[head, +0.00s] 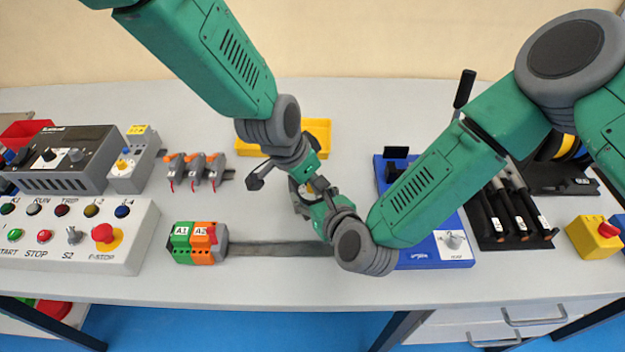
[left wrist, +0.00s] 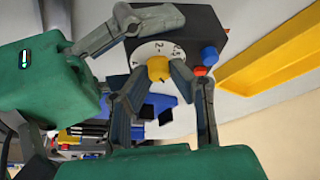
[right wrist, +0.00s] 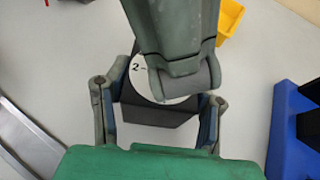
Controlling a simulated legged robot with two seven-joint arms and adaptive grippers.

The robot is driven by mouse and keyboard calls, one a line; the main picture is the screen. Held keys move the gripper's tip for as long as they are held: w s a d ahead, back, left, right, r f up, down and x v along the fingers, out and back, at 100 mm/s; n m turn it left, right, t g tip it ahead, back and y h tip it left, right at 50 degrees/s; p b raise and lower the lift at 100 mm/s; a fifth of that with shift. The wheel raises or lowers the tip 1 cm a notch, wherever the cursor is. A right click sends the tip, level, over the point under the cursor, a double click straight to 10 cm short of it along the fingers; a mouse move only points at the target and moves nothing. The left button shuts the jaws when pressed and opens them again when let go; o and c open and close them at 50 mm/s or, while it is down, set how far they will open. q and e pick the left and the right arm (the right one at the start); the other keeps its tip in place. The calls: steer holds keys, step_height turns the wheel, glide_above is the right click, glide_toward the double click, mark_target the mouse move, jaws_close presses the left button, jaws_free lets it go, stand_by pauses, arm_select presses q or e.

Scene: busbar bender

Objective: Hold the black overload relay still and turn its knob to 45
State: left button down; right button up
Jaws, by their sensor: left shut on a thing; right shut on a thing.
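The black overload relay (left wrist: 193,24) has a white dial, a yellow knob (left wrist: 158,68), a blue button and a red button. My left gripper (left wrist: 157,76) has its fingers closed on the knob's sides. My right gripper (right wrist: 160,106) is shut on the relay body (right wrist: 155,116), with a finger on each side. In the head view the relay is mostly hidden by both grippers, above the table's middle; my right gripper (head: 312,204) comes in from below right. Dial digits show in part, but the knob's setting is not readable. My left gripper hides the knob in the right wrist view.
A yellow bin (head: 318,128) lies behind the grippers. Orange and green terminal blocks (head: 195,243) sit on a grey rail (head: 275,249) in front. A control panel (head: 90,255) stands at left, and a blue fixture (head: 418,258) is close at right.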

arm_select(q)
steer(key=shift+s+d, duration=0.1)
steer(key=shift+d, duration=0.05)
stand_by(0.3)
steer(key=c, duration=1.4)
jaws_free()
steer(key=shift+c, duration=0.2)
steer(key=v, duration=0.2)
steer(key=shift+r, duration=0.3)
steer(key=s+a, duration=0.8)
steer(key=a, duration=0.1)
steer(key=shift+a, duration=0.2)
